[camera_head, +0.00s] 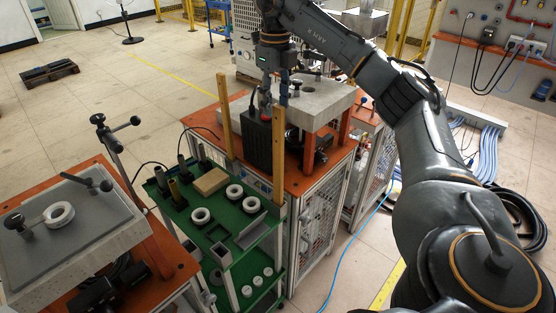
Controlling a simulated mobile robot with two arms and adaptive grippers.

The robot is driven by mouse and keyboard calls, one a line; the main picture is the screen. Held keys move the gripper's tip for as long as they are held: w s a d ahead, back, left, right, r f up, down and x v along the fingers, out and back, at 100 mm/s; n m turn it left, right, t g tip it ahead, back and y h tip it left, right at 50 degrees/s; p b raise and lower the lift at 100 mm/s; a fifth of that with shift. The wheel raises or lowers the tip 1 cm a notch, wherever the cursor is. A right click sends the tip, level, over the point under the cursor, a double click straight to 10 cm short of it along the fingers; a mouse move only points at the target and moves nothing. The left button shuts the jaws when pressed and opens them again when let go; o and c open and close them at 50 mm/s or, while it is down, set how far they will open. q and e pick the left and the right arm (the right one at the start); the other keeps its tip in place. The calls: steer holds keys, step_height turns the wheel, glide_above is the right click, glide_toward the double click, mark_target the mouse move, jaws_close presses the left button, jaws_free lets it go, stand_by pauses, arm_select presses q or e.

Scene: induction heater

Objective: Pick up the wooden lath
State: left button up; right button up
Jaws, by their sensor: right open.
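Two light wooden laths stand upright at the near side of the middle workstation. One lath (224,122) is on the left. The other lath (279,160) is on the right, at the corner of the green rack. My right gripper (274,97) points down and is open, close above the top of the right lath in the picture. I cannot tell whether it touches that lath or how far apart they are in depth. My left gripper is not in view.
A black box (257,143) stands between the laths on the orange-topped workstation (310,180). The green rack (180,213) holds white rings and a wooden block (210,181). A grey-topped bench (95,225) is at the left. Floor is open at the back left.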

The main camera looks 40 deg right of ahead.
mark_target(279, 128)
step_height(279, 128, down, 3)
steer(key=shift+r, duration=0.1)
steer(key=f, duration=0.1)
steer(key=f+p, duration=0.1)
steer(key=f, duration=0.2)
steer(key=shift+s+d+p, duration=0.1)
steer(key=shift+d+p, duration=0.25)
steer(key=shift+p, duration=0.05)
steer(key=shift+f, duration=0.6)
jaws_close()
